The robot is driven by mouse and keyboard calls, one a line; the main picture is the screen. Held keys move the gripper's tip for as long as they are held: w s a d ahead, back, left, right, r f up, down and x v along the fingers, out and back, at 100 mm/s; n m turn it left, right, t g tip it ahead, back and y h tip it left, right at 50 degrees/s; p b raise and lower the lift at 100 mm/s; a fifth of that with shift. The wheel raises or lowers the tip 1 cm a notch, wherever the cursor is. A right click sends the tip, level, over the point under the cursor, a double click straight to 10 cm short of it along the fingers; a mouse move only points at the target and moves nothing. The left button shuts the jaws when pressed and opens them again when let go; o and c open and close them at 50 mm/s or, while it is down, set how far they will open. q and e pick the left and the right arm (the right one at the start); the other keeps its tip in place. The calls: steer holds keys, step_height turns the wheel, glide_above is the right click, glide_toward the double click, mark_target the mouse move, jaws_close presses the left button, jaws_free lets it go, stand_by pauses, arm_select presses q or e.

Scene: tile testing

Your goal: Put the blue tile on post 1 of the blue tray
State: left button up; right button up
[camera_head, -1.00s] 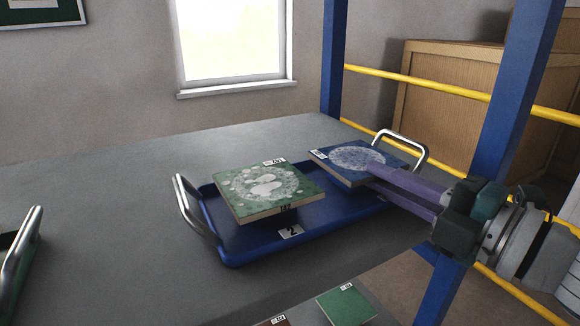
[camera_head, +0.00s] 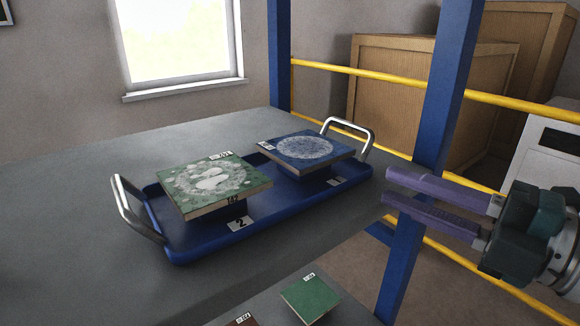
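The blue tile (camera_head: 306,146) with a pale round pattern lies flat, raised above the right part of the blue tray (camera_head: 186,247). A dark support shows under it; most of the post is hidden. A green tile (camera_head: 212,183) with pale shapes sits raised over the tray's left part, by the label "2". My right gripper (camera_head: 387,186), with purple fingers, is to the right of the tray, apart from the blue tile. Its fingers have a gap between them and hold nothing. My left gripper is not in view.
The tray has metal handles at both ends and stands on a grey table (camera_head: 60,225). A small green tile (camera_head: 309,298) lies on a lower front surface. A blue upright (camera_head: 446,90) and yellow rails (camera_head: 400,78) stand behind and right.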

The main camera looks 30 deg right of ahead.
steer(key=d+f+m+g+h, duration=0.4)
steer(key=m+h, duration=0.5)
steer(key=m, duration=0.5)
steer(key=s+a+f+m+g+y, duration=0.2)
steer(key=s+a+f+g, duration=0.1)
steer(key=s+a+g, duration=0.2)
steer(key=s+a+f+m+g+y, duration=0.2)
steer(key=s+a, duration=0.4)
steer(key=a, duration=0.3)
step_height(320, 180, down, 2)
steer(key=m+g, duration=0.1)
steer(key=g, duration=0.1)
steer(key=shift+s+g+y, duration=0.25)
steer(key=shift+g+y, duration=0.05)
steer(key=shift+g, duration=0.1)
step_height(320, 180, up, 47)
steer(key=p, duration=4.7)
